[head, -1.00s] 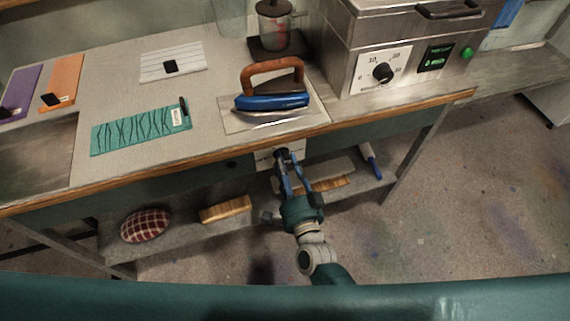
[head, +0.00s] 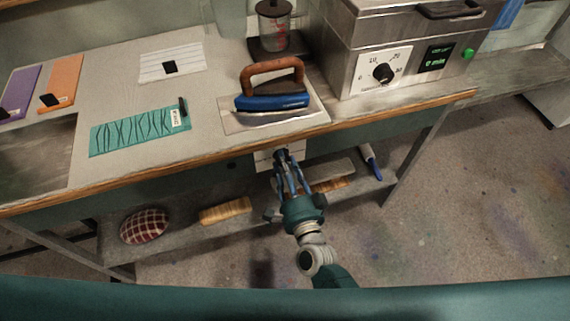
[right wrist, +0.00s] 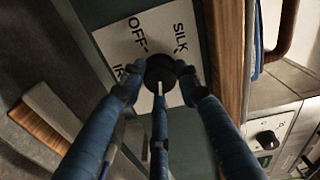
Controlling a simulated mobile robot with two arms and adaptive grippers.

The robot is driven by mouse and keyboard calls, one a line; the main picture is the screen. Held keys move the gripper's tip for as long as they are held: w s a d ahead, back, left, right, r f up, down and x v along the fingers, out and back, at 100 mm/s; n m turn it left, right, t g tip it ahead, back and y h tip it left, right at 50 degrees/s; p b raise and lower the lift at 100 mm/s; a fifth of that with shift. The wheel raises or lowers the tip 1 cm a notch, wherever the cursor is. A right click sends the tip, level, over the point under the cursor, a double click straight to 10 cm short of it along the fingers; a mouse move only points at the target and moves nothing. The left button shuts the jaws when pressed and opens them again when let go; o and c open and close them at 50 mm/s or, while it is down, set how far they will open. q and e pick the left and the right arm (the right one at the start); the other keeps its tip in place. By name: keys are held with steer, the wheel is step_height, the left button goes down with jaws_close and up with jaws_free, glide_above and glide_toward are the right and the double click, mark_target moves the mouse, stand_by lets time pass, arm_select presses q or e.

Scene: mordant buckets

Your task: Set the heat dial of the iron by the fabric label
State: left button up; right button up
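The iron (head: 272,102), with a blue body and brown handle, rests on a plate near the table's front edge. Its dial panel (head: 263,160) hangs below that edge; in the right wrist view the panel (right wrist: 117,42) reads OFF and SILK, with other lettering partly hidden. The black heat dial (right wrist: 162,68) has a white mark toward the picture bottom. My right gripper (head: 281,155) has its fingertips on both sides of the dial, seemingly closed on it. The teal fabric (head: 130,132) carries a white label (head: 177,119), too small to read. My left gripper is out of view.
A metal bath (head: 385,45) with its own dial stands at the right. Orange (head: 65,80) and purple (head: 20,90) cloths and a white striped cloth (head: 165,55) lie on the table. A checked cushion (head: 145,226) and a brush (head: 225,210) sit on the lower shelf.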

steer(key=o, duration=0.4)
steer(key=shift+s, duration=0.1)
steer(key=v, duration=1.1)
steer(key=shift+s, duration=0.4)
